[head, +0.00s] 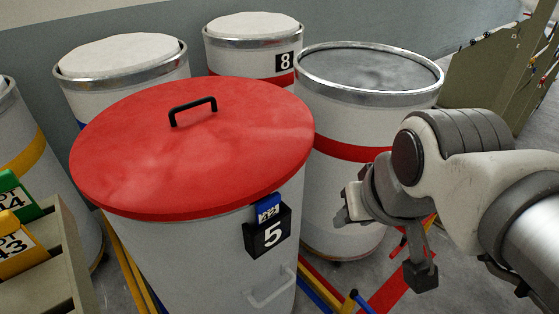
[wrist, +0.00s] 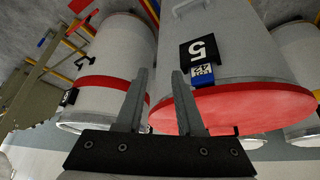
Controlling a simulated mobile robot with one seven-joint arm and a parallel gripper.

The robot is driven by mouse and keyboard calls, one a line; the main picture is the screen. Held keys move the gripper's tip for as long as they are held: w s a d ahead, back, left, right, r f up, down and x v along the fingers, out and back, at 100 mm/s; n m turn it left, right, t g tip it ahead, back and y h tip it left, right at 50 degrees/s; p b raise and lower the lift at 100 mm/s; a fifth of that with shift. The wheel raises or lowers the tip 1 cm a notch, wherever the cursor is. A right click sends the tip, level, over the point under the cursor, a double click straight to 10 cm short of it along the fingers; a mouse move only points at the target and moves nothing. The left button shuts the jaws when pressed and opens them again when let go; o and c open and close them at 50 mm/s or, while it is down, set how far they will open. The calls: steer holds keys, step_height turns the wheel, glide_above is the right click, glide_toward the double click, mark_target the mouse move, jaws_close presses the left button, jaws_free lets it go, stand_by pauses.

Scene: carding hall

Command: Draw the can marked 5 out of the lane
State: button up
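The can marked 5 (head: 215,255) is a pale grey drum in the foreground with a wide red lid (head: 240,130). The lid has a black handle (head: 193,108). A black plate with a white 5 (head: 267,234) and a blue tag are on its side, and a pale bar handle (head: 272,288) is below them. In the wrist view the can (wrist: 228,40) appears upside down at right, its bar handle (wrist: 188,8) at the top edge. My gripper (head: 385,238) is right of the can, apart from the bar handle. Its fingers (wrist: 160,72) are open with nothing between them.
A red-banded can (head: 365,145) with a grey top stands behind my gripper. A can marked 8 (head: 253,42) and another white-topped can (head: 120,65) stand behind. Coloured floor rails (head: 320,288) run beside can 5. A rack with numbered tags (head: 40,250) is at lower left.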

steer(key=w+a+f+m+g+y+b, duration=0.25)
steer(key=w+f, duration=0.25)
steer(key=f, duration=0.4)
steer(key=w+a+f+m+g+y+b, duration=0.1)
steer(key=w+a+f+m+g+b, duration=0.2)
steer(key=f, duration=0.6)
steer(key=m+y+b, duration=0.2)
steer(key=m+b, duration=0.3)
glide_toward(270, 300)
steer(key=shift+g+h, duration=0.25)
steer(key=shift+g, duration=0.2)
steer(key=w+d+r, duration=0.2)
steer(key=r, duration=0.1)
steer(key=shift+w+d+r, duration=0.15)
steer(key=shift+w+d, duration=0.15)
steer(key=shift+d, duration=0.05)
steer(key=b+x, duration=0.6)
steer(key=x, duration=1.1)
jaws_close()
